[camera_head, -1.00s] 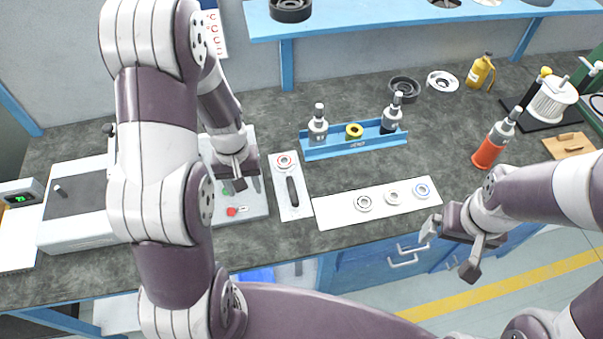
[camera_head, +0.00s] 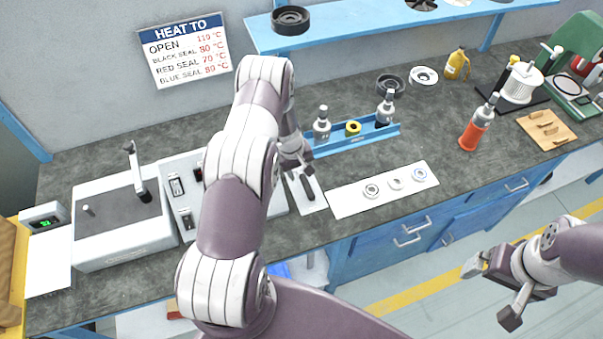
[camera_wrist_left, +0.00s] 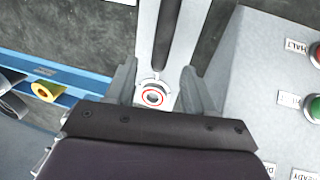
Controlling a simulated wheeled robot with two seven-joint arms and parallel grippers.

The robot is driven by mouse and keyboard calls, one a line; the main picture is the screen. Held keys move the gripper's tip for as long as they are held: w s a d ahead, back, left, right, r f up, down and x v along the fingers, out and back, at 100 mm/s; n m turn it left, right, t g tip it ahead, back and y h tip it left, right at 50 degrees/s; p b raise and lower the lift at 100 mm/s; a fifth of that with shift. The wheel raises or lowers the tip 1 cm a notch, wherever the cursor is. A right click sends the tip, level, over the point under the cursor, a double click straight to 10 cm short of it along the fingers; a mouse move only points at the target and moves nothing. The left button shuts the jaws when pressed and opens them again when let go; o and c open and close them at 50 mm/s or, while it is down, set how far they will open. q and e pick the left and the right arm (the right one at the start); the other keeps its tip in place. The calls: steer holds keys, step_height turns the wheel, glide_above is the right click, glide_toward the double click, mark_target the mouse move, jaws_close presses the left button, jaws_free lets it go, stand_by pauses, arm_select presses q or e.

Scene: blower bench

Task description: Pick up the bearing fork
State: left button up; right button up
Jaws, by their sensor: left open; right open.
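A dark elongated handle, which looks like the bearing fork (camera_head: 308,187), lies on a narrow white card on the bench. It also shows at the top of the left wrist view (camera_wrist_left: 167,35). A red-ringed bearing (camera_wrist_left: 153,96) sits near its end on the same card. My left gripper (camera_head: 296,166) is over this card, open and empty. In the left wrist view its two fingers (camera_wrist_left: 158,88) stand on either side of the bearing. I cannot tell how high they are. My right gripper (camera_head: 493,290) is open and empty, in front of the bench over the floor.
A white strip (camera_head: 345,197) with three bearings lies right of the card. A blue rack (camera_head: 350,146) with bottles stands behind. A control box with buttons (camera_wrist_left: 290,70) is close beside the left gripper. A heater plate (camera_head: 120,225) stands further left.

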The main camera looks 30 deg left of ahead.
mark_target(303, 178)
arm_select(q)
steer(key=f, duration=0.1)
steer(key=f+p, duration=0.1)
steer(key=f, duration=0.1)
steer(key=shift+w+d+f+p, duration=0.2)
steer(key=shift+d+f+p, duration=0.15)
steer(key=shift+f, duration=0.05)
steer(key=shift+w+f, duration=0.2)
steer(key=shift+f, duration=0.2)
steer(key=shift+s+r, duration=0.1)
steer(key=shift+s, duration=0.05)
steer(key=c, duration=0.8)
jaws_close()
